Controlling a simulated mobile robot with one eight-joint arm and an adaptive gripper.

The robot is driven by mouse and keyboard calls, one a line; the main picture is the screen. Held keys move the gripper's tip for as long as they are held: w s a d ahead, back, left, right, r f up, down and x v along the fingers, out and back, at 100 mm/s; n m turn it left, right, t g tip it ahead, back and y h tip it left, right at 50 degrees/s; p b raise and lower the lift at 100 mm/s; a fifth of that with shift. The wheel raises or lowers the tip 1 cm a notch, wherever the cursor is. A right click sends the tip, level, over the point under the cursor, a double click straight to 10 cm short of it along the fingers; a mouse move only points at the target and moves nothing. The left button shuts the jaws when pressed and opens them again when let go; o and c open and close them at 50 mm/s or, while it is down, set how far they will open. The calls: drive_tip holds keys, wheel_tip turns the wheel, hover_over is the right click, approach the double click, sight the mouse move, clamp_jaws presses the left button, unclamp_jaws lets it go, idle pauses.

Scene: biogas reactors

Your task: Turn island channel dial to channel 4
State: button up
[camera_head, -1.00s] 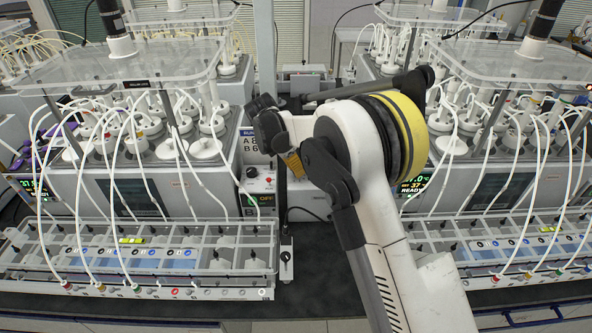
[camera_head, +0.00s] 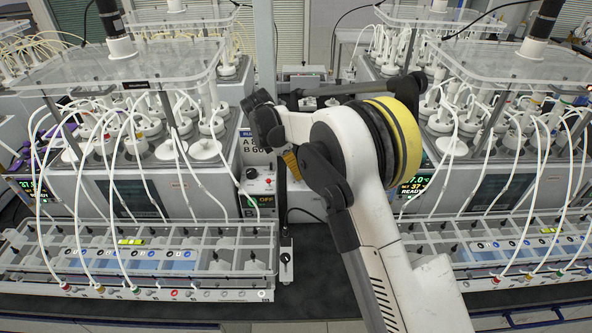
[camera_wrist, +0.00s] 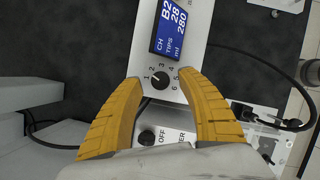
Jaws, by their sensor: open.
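The channel dial (camera_wrist: 160,80) is a small black knob on a white panel in the wrist view, ringed by the numbers 1 to 6. Its white mark seems to point up and left, near 2. In the head view one yellow finger (camera_head: 291,165) shows below my wrist, and the arm hides the dial there.
A second black knob (camera_wrist: 146,138) marked OFF and POWER lies between the finger bases in the wrist view. A black cable (camera_wrist: 272,118) loops at right. In the head view, reactor units with clear tops (camera_head: 130,62) and tubes flank the arm; a small switch box (camera_head: 286,258) stands in front.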

drive_tip(key=v, duration=1.1)
